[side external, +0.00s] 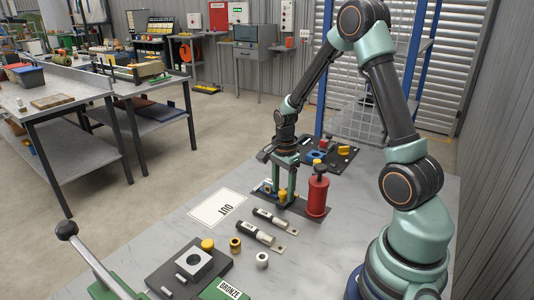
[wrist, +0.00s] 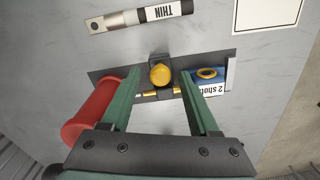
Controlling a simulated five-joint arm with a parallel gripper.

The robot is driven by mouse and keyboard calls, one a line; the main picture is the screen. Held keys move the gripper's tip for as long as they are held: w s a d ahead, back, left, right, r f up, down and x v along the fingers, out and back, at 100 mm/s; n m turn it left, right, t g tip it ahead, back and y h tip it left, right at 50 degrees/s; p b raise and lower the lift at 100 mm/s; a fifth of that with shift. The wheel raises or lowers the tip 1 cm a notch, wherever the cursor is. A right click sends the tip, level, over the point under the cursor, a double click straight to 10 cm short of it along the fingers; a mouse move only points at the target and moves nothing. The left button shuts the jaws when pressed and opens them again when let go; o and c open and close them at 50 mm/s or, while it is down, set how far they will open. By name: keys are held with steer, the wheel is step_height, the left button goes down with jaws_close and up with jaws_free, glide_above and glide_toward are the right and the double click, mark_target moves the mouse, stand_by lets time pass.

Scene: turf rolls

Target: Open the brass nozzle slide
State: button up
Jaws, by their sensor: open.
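My gripper (wrist: 160,72) points down over a dark plate (wrist: 104,75), its two green fingers apart. Between and just beyond the fingertips is a small dark block with a round yellow knob (wrist: 160,75). A thin brass rod (wrist: 150,94) runs crosswise by the block, partly hidden by the fingers; this looks like the brass nozzle slide. I cannot tell whether it is open or shut, or whether a finger touches it. In the side view my gripper (side external: 284,198) is low over the plate, around the yellow knob (side external: 282,195).
A red cylinder (side external: 317,196) stands close right of my gripper. A blue part with a brass ring (wrist: 207,73) and a "2 shots" label is beside the other finger.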

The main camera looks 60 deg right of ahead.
jaws_close()
stand_by(1.5)
